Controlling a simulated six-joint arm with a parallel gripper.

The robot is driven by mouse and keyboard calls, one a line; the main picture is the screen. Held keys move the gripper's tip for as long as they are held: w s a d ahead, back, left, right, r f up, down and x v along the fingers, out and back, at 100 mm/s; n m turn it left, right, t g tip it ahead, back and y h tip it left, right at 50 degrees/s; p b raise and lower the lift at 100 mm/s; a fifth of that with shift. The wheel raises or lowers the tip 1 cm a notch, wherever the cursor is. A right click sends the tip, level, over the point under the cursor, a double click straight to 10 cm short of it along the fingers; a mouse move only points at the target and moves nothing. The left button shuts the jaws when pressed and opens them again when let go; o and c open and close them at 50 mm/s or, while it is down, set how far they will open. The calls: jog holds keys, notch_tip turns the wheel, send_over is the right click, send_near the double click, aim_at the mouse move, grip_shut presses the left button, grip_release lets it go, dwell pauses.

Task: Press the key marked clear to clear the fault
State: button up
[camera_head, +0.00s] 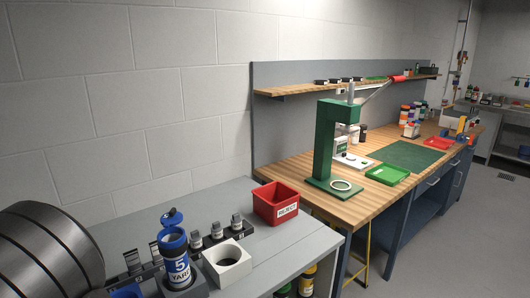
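No key with a readable "clear" marking shows in the head view. A low white unit (352,161) with small dark and red spots lies on the wooden bench behind the green press stand (325,145). Its details are too small to read, and I cannot tell whether it bears keys. A blue-labelled canister (177,268) marked "5 YARD" stands upright with its blue lid tipped open, at the front of the grey bench (255,240). My gripper is not in view.
A white block with a round hole (227,262), several small grey-capped pieces and a red labelled bin (275,203) stand on the grey bench. A green tray (387,174) and green mat (407,154) lie on the wooden bench. The floor at right is clear.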

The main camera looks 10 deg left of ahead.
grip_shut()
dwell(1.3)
